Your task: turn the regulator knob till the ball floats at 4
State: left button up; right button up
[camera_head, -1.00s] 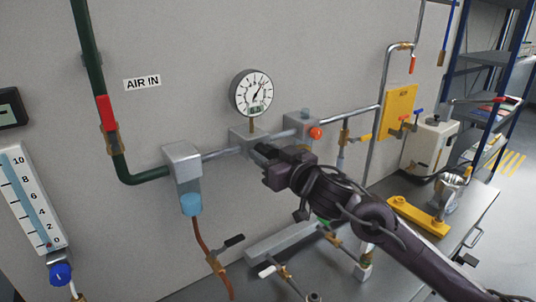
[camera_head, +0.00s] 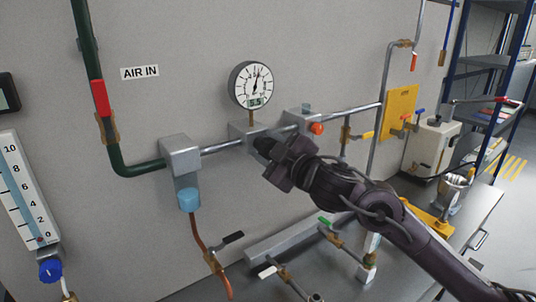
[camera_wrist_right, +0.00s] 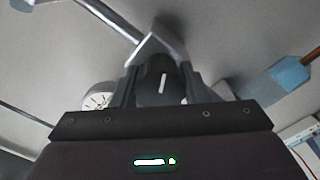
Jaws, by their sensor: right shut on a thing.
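The regulator body (camera_head: 240,130) is a grey block on the wall pipe, below a round pressure gauge (camera_head: 252,85). My right gripper (camera_head: 266,148) is at its front, shut on the black regulator knob (camera_wrist_right: 160,80). In the right wrist view the knob sits between both fingers, its white mark nearly upright. In the head view the gripper mostly hides the knob. The flow meter (camera_head: 22,190), a white scale from 0 to 10, stands at the left edge. A small reddish ball (camera_head: 40,239) appears near its 0. My left gripper is out of view.
A blue knob (camera_head: 49,270) is under the flow meter. A filter block with a light blue bowl (camera_head: 189,199) hangs left of the regulator. An orange knob (camera_head: 316,128) is close right of my gripper. Several small valves stand below, above the bench.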

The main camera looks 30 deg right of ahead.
jog(key=n+b, duration=0.3)
jog(key=n, duration=0.2)
jog(key=shift+f+n, duration=0.15)
jog(key=shift+n, duration=0.15)
jog(key=n+b, duration=0.2)
jog(key=n, duration=0.2)
jog(key=shift+n+b, duration=0.3)
jog(key=o, duration=1)
jog(key=shift+c, duration=0.2)
jog(key=shift+s, duration=0.1)
